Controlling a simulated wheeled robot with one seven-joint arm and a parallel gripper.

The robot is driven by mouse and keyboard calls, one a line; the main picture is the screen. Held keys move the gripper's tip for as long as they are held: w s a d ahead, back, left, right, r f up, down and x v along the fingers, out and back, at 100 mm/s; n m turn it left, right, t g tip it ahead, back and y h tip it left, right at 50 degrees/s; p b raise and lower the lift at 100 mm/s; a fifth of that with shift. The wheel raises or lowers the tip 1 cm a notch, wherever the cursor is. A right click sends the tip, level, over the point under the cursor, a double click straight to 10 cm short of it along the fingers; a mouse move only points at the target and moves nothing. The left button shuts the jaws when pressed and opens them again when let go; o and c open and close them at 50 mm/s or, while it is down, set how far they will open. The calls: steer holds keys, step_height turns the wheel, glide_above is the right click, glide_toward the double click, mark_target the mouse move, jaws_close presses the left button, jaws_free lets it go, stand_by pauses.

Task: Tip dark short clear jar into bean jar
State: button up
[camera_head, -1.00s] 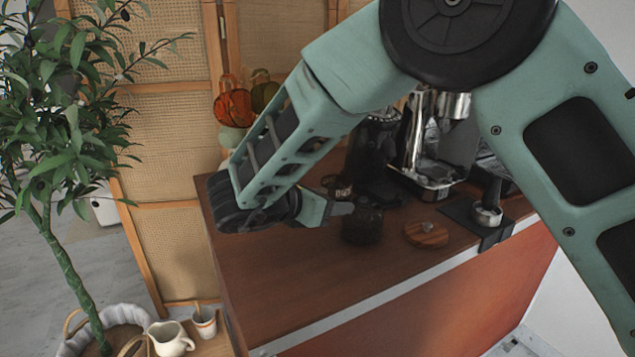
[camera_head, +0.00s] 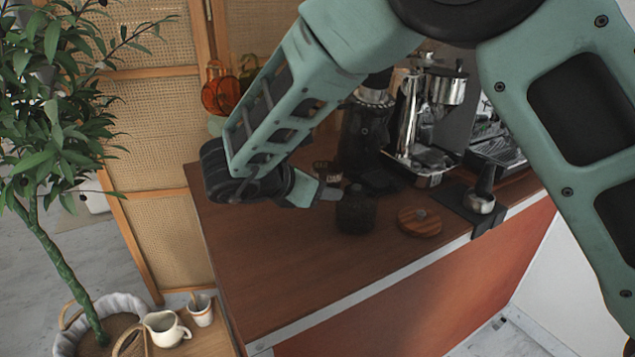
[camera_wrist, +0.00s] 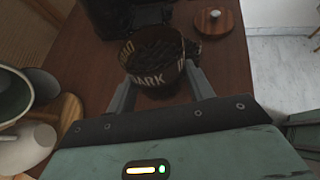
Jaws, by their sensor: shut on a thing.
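My gripper (camera_head: 333,190) is shut on the short clear jar (camera_wrist: 150,76), which has DARK in pale letters on its side and dark contents showing at its mouth. The fingers stand on both sides of it in the wrist view. In the head view the held jar (camera_head: 325,168) shows just behind the near finger. A dark, round jar, apparently the bean jar (camera_head: 355,214), stands on the counter in front and to the right of the fingers. In the wrist view the held jar hides most of it. I cannot tell whether the two jars touch.
A round wooden lid with a knob (camera_head: 420,222) lies right of the bean jar on the brown counter (camera_head: 290,285). A black grinder (camera_head: 363,140) and the espresso machine (camera_head: 425,110) stand behind. A portafilter (camera_head: 481,197) sits at the right. The counter's front is clear.

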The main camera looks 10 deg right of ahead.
mark_target(341, 167)
steer(key=shift+w+d+r+m+g+y+p, duration=0.15)
steer(key=shift+d+g+y+p, duration=0.25)
steer(key=shift+y+p, duration=0.7)
steer(key=shift+w+d+m+g+y+p, duration=0.1)
steer(key=shift+d+m+g+y+p, duration=0.25)
steer(key=shift+y+p, duration=0.7)
steer(key=shift+w+d+g+y+p, duration=0.1)
steer(key=shift+d+g+y+p, duration=0.25)
steer(key=shift+d+y+p, duration=0.45)
steer(key=shift+a, duration=0.2)
steer(key=shift+w+d+f+y+p, duration=0.1)
steer(key=shift+d+f+y+p, duration=0.3)
steer(key=shift+p, duration=0.45)
steer(key=shift+d+r, duration=0.1)
steer(key=shift+r+m+g+y+p, duration=0.25)
steer(key=shift+y+p, duration=0.55)
steer(key=shift+p, duration=0.65)
steer(key=shift+r+m+g+y+p, duration=0.15)
steer(key=shift+r+g+y+p, duration=0.2)
steer(key=shift+y+p, duration=0.75)
steer(key=shift+w+d+r+g+y+p, duration=0.2)
steer(key=shift+y+p, duration=0.25)
steer(key=shift+p, duration=1.25)
steer(key=shift+s+d+r+g+y+p, duration=0.15)
steer(key=shift+r+y+p, duration=0.25)
steer(key=shift+p, duration=1.25)
steer(key=shift+w+d+r+g+y+p, duration=0.15)
steer(key=shift+y+p, duration=0.35)
steer(key=shift+p, duration=1.2)
